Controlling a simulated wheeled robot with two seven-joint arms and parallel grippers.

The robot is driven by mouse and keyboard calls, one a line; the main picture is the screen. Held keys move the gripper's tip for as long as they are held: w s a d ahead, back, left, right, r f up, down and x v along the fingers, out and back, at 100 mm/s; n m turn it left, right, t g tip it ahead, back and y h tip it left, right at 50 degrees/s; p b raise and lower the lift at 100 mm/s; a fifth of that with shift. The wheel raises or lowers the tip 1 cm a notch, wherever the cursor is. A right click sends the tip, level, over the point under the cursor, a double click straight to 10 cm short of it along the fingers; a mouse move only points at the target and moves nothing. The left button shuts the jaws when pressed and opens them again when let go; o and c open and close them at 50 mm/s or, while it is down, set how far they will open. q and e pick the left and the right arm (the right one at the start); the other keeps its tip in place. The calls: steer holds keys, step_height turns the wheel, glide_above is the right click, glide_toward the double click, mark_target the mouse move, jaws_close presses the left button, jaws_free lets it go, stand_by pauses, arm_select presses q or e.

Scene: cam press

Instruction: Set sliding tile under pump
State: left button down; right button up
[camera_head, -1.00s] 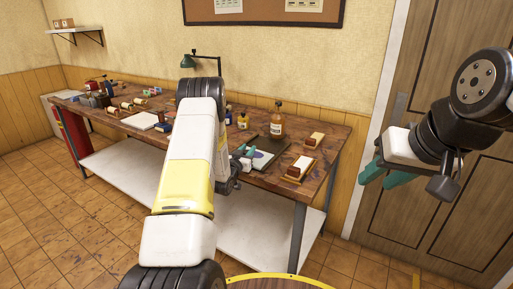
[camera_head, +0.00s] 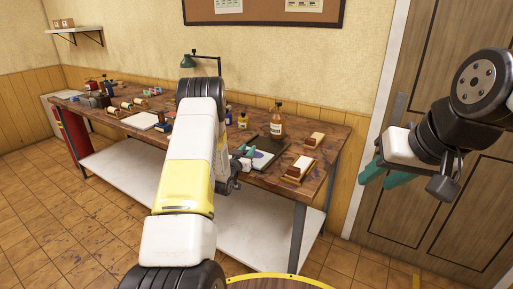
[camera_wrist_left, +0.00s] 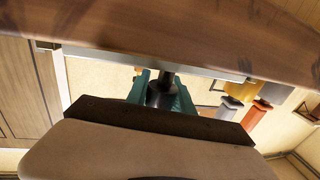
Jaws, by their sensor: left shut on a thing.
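My left gripper (camera_head: 243,152) is low over the workbench, partly hidden by my own arm. In the left wrist view its teal fingers (camera_wrist_left: 161,92) are shut on a black knob (camera_wrist_left: 160,95) on a thin post. The post meets a thin pale plate (camera_wrist_left: 150,62), seen edge-on, which may be the sliding tile. In the head view a pale panel with a dark blue patch (camera_head: 263,155) lies beside the fingertips. An amber bottle with a dark top (camera_head: 277,124), possibly the pump, stands upright behind it. My right gripper (camera_head: 384,175) is open and empty, right of the bench.
Two wooden blocks with pale tops (camera_head: 299,168) (camera_head: 315,141) sit near the bench's right end. A yellow bottle (camera_head: 243,122) stands left of the amber one. A green lamp (camera_head: 188,62) and several small items occupy the left. Bare wood (camera_head: 335,135) shows at the right edge.

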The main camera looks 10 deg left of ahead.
mark_target(245, 152)
arm_select(q)
steer(key=shift+w, duration=0.1)
stand_by(0.3)
steer(key=w, duration=0.1)
steer(key=w+d, duration=0.1)
steer(key=w, duration=0.1)
steer(key=shift+w+d, duration=0.15)
steer(key=shift+w, duration=0.1)
steer(key=c, duration=1.1)
jaws_free()
steer(key=shift+s, duration=0.1)
steer(key=s, duration=0.5)
steer(key=s+a, duration=0.1)
steer(key=s, duration=0.1)
steer(key=shift+s+a, duration=0.1)
steer(key=shift+s, duration=0.2)
